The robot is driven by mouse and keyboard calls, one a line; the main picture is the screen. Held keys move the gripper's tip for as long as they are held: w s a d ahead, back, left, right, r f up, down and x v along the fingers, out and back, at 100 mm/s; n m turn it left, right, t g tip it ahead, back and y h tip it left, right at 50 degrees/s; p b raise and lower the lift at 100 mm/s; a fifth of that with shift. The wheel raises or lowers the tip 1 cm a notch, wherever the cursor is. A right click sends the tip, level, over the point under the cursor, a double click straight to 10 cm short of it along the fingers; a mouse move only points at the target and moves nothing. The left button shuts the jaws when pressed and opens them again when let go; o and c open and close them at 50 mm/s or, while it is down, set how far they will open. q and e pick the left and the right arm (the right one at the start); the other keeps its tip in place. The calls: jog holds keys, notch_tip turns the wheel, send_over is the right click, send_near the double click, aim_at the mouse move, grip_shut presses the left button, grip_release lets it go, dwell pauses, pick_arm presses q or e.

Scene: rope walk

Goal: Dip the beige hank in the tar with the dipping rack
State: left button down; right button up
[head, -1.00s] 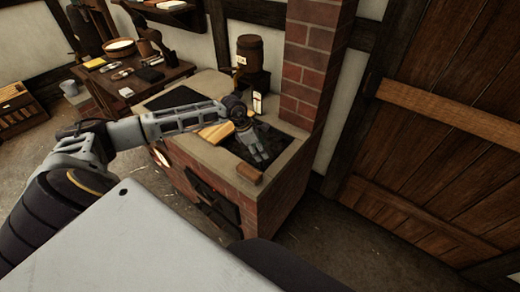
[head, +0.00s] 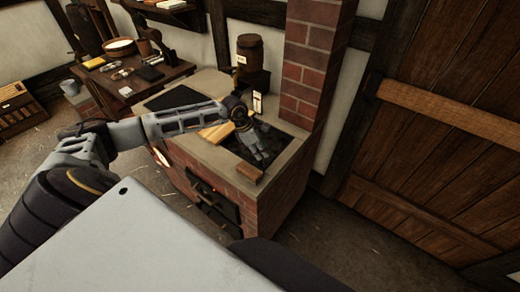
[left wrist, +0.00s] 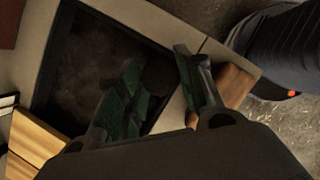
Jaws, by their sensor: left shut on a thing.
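The tar basin (head: 296,130) is a dark sunken rectangle in the top of the brick hearth, and it fills much of the left wrist view (left wrist: 95,55). My left gripper (head: 261,160) points down over the front of the basin. In the left wrist view, its green-padded fingers (left wrist: 160,85) stand on either side of a dark, rounded piece (left wrist: 160,74). It is shut on this piece, which may be part of the dipping rack; I cannot tell for sure. I cannot make out the beige hank. My right gripper is not in view.
A brown wooden block (head: 250,172) lies on the hearth's front rim, close to the gripper. Pale boards (head: 214,133) lie left of the basin. A brick pillar (head: 318,60) rises behind, near a small barrel (head: 251,50). A cluttered table (head: 130,80) stands at the back left.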

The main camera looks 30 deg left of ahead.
pick_arm(q)
notch_tip(320, 180, up, 9)
jog(key=shift+f+p, duration=0.1)
jog(key=shift+p, duration=0.85)
jog(key=shift+w+a, duration=0.1)
jog(key=shift+w, duration=0.05)
jog(key=c, duration=1)
grip_release()
jog(key=shift+o, duration=0.2)
jog(key=v, duration=1.2)
jog(key=shift+s, duration=0.2)
